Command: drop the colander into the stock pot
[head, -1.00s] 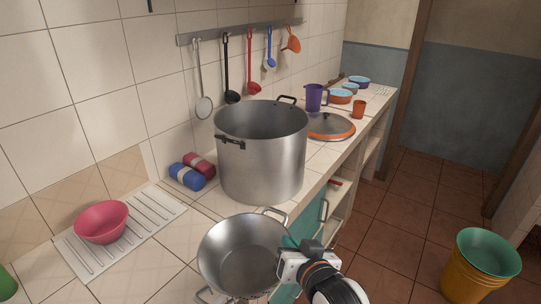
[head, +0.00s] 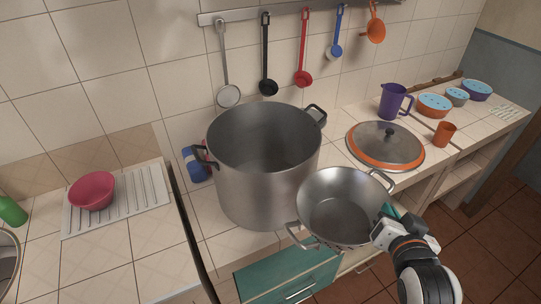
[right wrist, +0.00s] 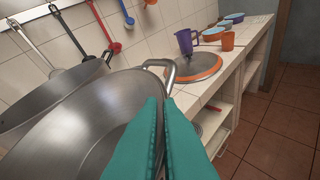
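The steel colander (head: 338,208), a wide bowl with two loop handles, is in the air at the front right of the stock pot. In the head view it overlaps the pot's right side. The large steel stock pot (head: 262,185) stands upright on the counter, open at the top with dark side handles. My right gripper (head: 386,214) is shut on the colander's right rim. In the right wrist view its teal fingers (right wrist: 165,112) close on the rim of the colander (right wrist: 95,130), with the stock pot (right wrist: 40,98) behind it. My left gripper is not in view.
An orange-rimmed lid (head: 362,156) lies right of the pot, near a purple jug (head: 393,100) and an orange cup (head: 445,133). Utensils hang from a wall rail (head: 235,17). A pink bowl (head: 92,190) sits on a drainer (head: 140,200) at left.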

